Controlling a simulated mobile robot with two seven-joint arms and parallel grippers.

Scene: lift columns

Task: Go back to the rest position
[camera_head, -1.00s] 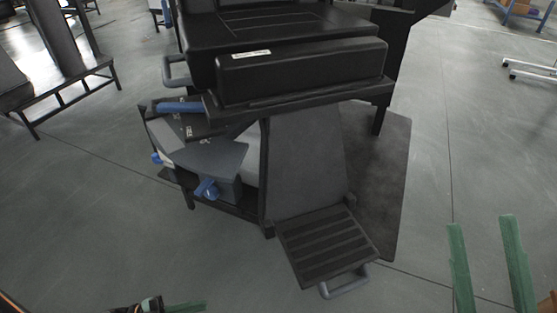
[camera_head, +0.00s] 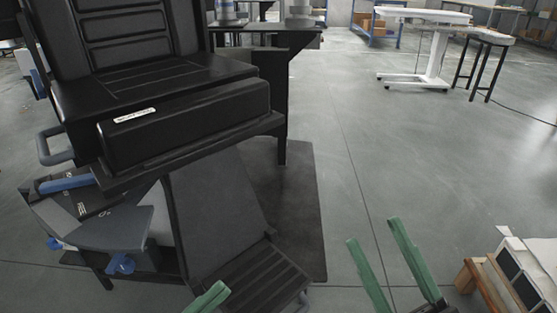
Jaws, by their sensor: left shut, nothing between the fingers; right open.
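My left gripper (camera_head: 209,297) shows at the bottom edge as a green finger, in front of the black chair's footrest plate. It is shut with nothing visible in it, and most of it is cut off by the frame. My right gripper (camera_head: 373,232) is to its right, over the grey floor. Its two green fingers point up and stand apart, with nothing between them. The gripper's body is mostly below the frame.
A large black reclining chair (camera_head: 185,120) with a footrest fills the left, on a dark mat (camera_head: 300,200). A wooden-sided box (camera_head: 490,285) is at the lower right. A white table (camera_head: 425,17) and stool stand at the back right. The middle floor is clear.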

